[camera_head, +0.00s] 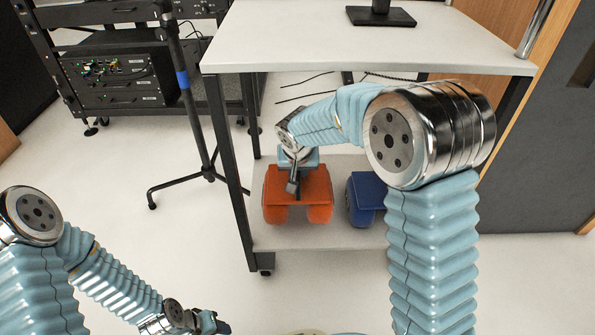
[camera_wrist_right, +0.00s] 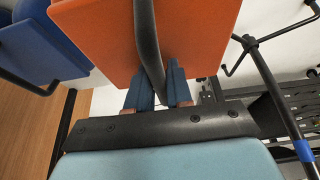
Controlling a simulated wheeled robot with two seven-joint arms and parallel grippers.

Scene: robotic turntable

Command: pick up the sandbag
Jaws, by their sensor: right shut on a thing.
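The orange sandbag (camera_head: 312,188) has two hanging lobes and a dark strap handle. It is at the lower shelf (camera_head: 345,238) of the cart; I cannot tell if it touches the shelf. My right gripper (camera_head: 293,187) is over the bag, shut on its dark handle. In the right wrist view, the blue fingertips (camera_wrist_right: 160,85) close around the dark strap (camera_wrist_right: 148,40), against the orange face (camera_wrist_right: 200,35). A blue sandbag (camera_head: 366,197) stands right of the orange one, partly hidden by my right arm. My left gripper (camera_head: 215,323) is low at the bottom edge, away from the bags.
The cart's white top (camera_head: 290,40) overhangs the lower shelf, with a dark leg (camera_head: 228,165) left of the orange bag. A black stand (camera_head: 190,90) with a blue band and an equipment rack (camera_head: 110,75) are at left. A grey door is at right.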

